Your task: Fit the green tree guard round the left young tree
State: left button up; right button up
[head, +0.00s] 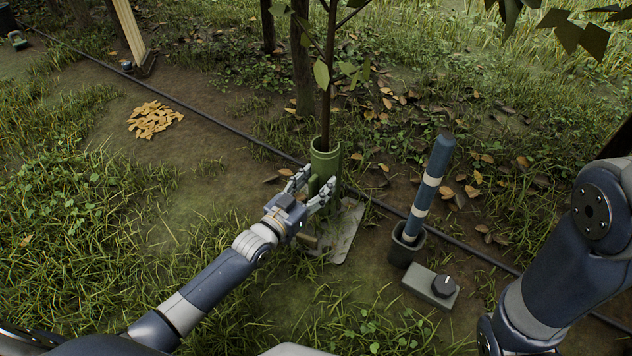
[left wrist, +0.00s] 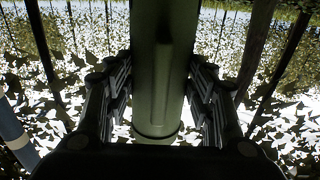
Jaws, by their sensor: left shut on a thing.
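The green tree guard (head: 326,158) stands upright near the middle of the head view. The thin trunk of the young tree (head: 327,105) comes down into its open top, so the guard appears to be around the trunk. My left gripper (head: 321,188) is shut on the guard's near side. In the left wrist view the guard (left wrist: 158,70) stands between the two fingers, with a raised vertical rib facing me and a rim at its lower end. The guard's foot is partly hidden behind my gripper in the head view. My right gripper is out of view.
A grey flat plate (head: 347,232) lies at the guard's foot. To the right, a blue tube with white bands (head: 433,182) leans in a dark cup (head: 404,250), near a grey box with a black knob (head: 430,287). A black hose (head: 222,128) crosses the ground behind.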

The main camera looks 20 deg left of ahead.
pick_arm(q)
jog(key=o, duration=1.2)
jog(key=shift+s+a+r+p, duration=0.25)
jog(key=shift+s+p, duration=0.2)
jog(key=shift+p, duration=0.15)
jog(key=shift+s+a+r+p, duration=0.1)
jog(key=shift+s+r+p, duration=0.1)
jog(key=shift+s+p, duration=0.3)
jog(key=shift+s+a+r+p, duration=0.2)
jog(key=shift+s+a+p, duration=0.1)
jog(key=shift+s+p, duration=0.45)
jog(key=shift+s+a+r+p, duration=0.2)
jog(key=shift+s+a+p, duration=0.05)
jog(key=shift+s+p, duration=0.5)
jog(key=shift+s+a+r+p, duration=0.2)
jog(key=shift+s+a+p, duration=0.1)
jog(key=shift+s+p, duration=0.4)
jog(key=shift+s, duration=0.15)
